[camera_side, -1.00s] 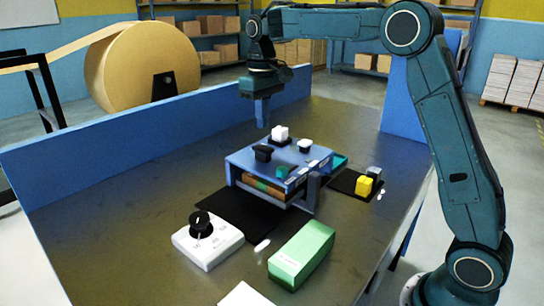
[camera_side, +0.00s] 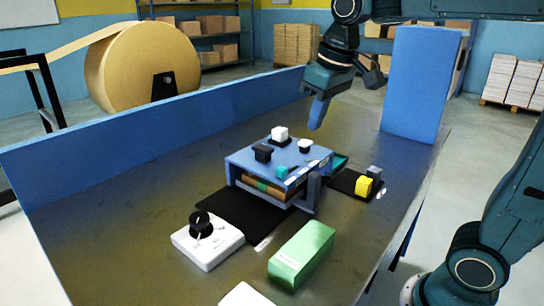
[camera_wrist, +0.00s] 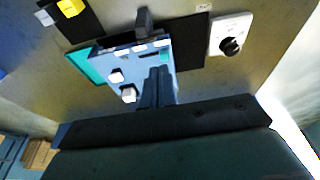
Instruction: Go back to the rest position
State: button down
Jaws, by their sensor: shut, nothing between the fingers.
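My gripper (camera_side: 319,112) is shut and empty. In the side view it hangs tilted in the air, above and behind the blue box-like fixture (camera_side: 240,160). In the wrist view its closed fingers (camera_wrist: 157,88) point toward the same fixture (camera_wrist: 125,57), overlapping part of it. The fixture carries a white block (camera_side: 280,133), a black knob (camera_side: 262,152), a white-topped knob (camera_side: 305,146) and a small teal piece (camera_side: 281,172). Nothing touches my fingers that I can see.
A white box with a black dial (camera_side: 208,246) and a green box (camera_side: 302,254) stand at the front. A yellow block (camera_side: 364,186) sits on a black mat at the right. A blue wall (camera_side: 150,140) edges the table; a tall blue block (camera_side: 420,85) stands behind right.

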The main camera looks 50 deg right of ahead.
jog(key=s+f+t, duration=0.1)
jog(key=s+f, duration=0.2)
jog(key=s, duration=0.4)
jog(key=s+a+f+t, duration=0.1)
jog(key=s+f, duration=0.2)
jog(key=s, duration=0.5)
jog(key=shift+a+f+t, duration=0.3)
